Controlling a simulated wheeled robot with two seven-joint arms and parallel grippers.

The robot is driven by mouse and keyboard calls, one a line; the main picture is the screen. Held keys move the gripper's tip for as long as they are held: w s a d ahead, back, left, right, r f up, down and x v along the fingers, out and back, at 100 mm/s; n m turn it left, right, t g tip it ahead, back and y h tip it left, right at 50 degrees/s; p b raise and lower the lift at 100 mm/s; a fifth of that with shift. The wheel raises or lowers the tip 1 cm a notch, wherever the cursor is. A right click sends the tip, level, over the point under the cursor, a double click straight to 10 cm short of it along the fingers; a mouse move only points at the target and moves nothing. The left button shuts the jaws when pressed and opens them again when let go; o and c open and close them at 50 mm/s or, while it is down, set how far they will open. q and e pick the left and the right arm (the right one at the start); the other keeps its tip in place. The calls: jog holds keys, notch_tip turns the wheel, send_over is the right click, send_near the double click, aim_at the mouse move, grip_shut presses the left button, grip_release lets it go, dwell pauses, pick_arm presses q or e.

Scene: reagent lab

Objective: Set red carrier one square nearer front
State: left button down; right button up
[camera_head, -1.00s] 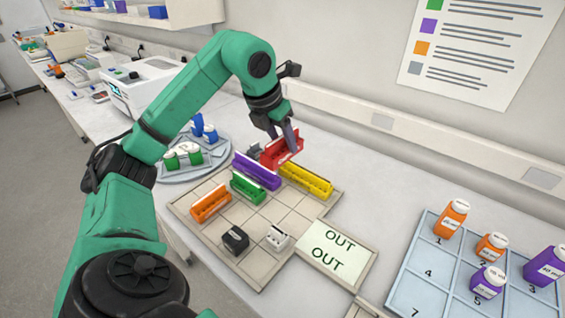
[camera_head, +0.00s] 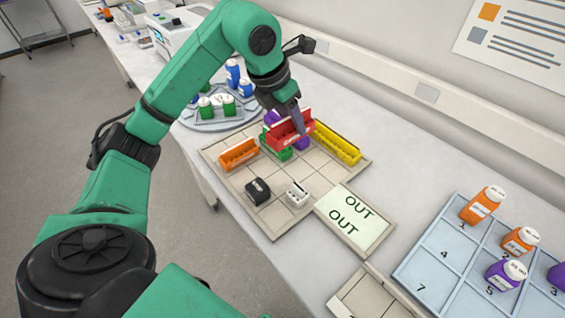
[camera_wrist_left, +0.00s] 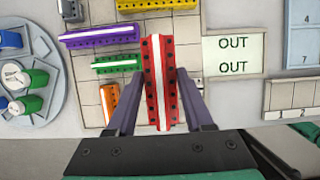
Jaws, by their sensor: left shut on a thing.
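My left gripper (camera_head: 292,118) is shut on the red carrier (camera_head: 290,134) and holds it over the gridded board (camera_head: 316,184). In the left wrist view the red carrier (camera_wrist_left: 158,70) lies lengthwise between the fingers, crosswise to the yellow, purple and green carriers. In the head view it covers parts of the purple carrier (camera_head: 273,117) and green carrier (camera_head: 272,152). The yellow carrier (camera_head: 337,143) lies along the board's far right edge, and the orange carrier (camera_head: 239,154) lies at the left. The gap beneath the red carrier is hard to judge. My right gripper is out of view.
A black block (camera_head: 258,191) and a white block (camera_head: 297,194) stand on the board's near part. An OUT plate (camera_head: 354,218) adjoins it. A round tray (camera_head: 214,124) with bottles is at left; a numbered blue tray (camera_head: 434,270) with bottles is at right.

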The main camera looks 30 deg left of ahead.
aim_at(272, 135)
pick_arm(q)
notch_tip(272, 135, down, 14)
jog(key=shift+p, duration=0.95)
jog(key=shift+f+b, duration=0.3)
jog(key=shift+c, duration=1.4)
grip_release()
jog(key=shift+r, duration=0.15)
jog(key=shift+r, duration=0.25)
jog(key=b+v, duration=0.1)
jog(key=v, duration=1)
jog(key=shift+s+b, duration=0.15)
jog(key=shift+b, duration=0.25)
jog(key=shift+a+r, duration=0.1)
jog(key=shift+r, duration=0.15)
